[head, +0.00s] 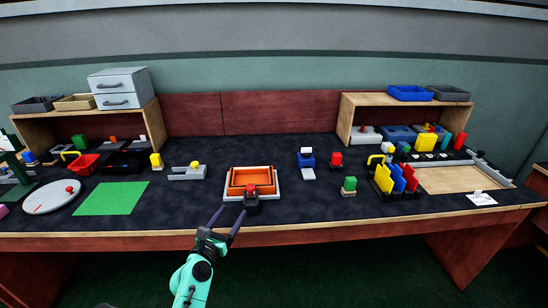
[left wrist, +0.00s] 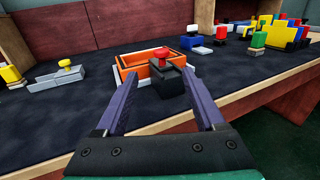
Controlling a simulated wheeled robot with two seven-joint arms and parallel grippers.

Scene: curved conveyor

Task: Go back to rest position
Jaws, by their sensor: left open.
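My left gripper (head: 228,220) is open, with its two dark fingers apart, at the front edge of the table. It also shows in the left wrist view (left wrist: 162,98), with nothing held between the fingers. Just beyond the fingertips stands a black block with a red knob (head: 251,198), which also shows in the left wrist view (left wrist: 168,82). It stands against the front of an orange tray (head: 233,190) set in a white frame. I cannot tell whether the fingers touch the block. My right gripper is in neither view.
The dark table (head: 320,205) has clear room right of the tray. A green mat (head: 110,198) and a white disc (head: 48,200) lie at left. Yellow and blue upright plates (head: 397,178) and a wooden-floored tray (head: 455,180) stand at right. Two shelves stand at the back.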

